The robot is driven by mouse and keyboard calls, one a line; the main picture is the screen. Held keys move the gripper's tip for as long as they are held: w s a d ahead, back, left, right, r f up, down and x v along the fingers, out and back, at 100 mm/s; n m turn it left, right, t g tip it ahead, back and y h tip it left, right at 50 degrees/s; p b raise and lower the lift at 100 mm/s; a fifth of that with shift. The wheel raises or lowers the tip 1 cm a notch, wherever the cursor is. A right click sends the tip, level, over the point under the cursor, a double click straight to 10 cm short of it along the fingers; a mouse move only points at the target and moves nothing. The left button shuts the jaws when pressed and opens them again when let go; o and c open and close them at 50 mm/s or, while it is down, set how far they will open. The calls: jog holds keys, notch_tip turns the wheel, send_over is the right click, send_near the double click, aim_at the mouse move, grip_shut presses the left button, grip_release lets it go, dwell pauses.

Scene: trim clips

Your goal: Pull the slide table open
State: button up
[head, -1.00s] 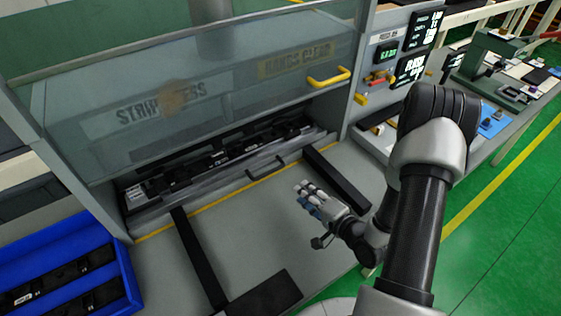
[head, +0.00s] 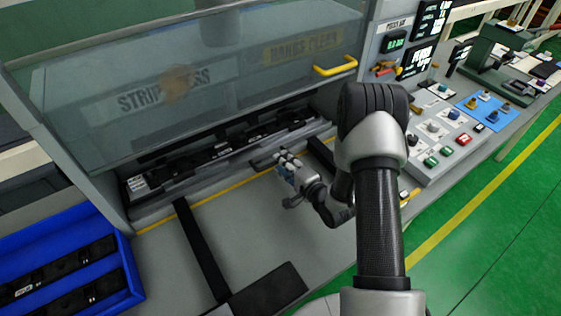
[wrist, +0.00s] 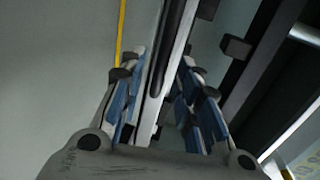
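The slide table (head: 190,190) is a grey slide with a black fixture along it, lying inside the press under the clear guard. Its dark front handle (head: 261,161) is partly covered by my gripper in the head view. My gripper (head: 281,161) is at the handle. In the wrist view, my gripper (wrist: 161,65) has its blue-padded fingers apart on both sides of the dark handle bar (wrist: 170,45) and a pale edge. Gaps show between the fingers and the bar. I cannot tell whether either finger touches it.
The raised guard with a yellow handle (head: 335,68) hangs above the slide. A black rail (head: 203,252) runs along the grey bench in front. A blue bin (head: 70,308) with black clips stands at left. A button panel (head: 440,130) is at right.

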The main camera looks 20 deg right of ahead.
jog(key=shift+x, duration=1.3)
jog(key=shift+c, duration=0.2)
grip_shut()
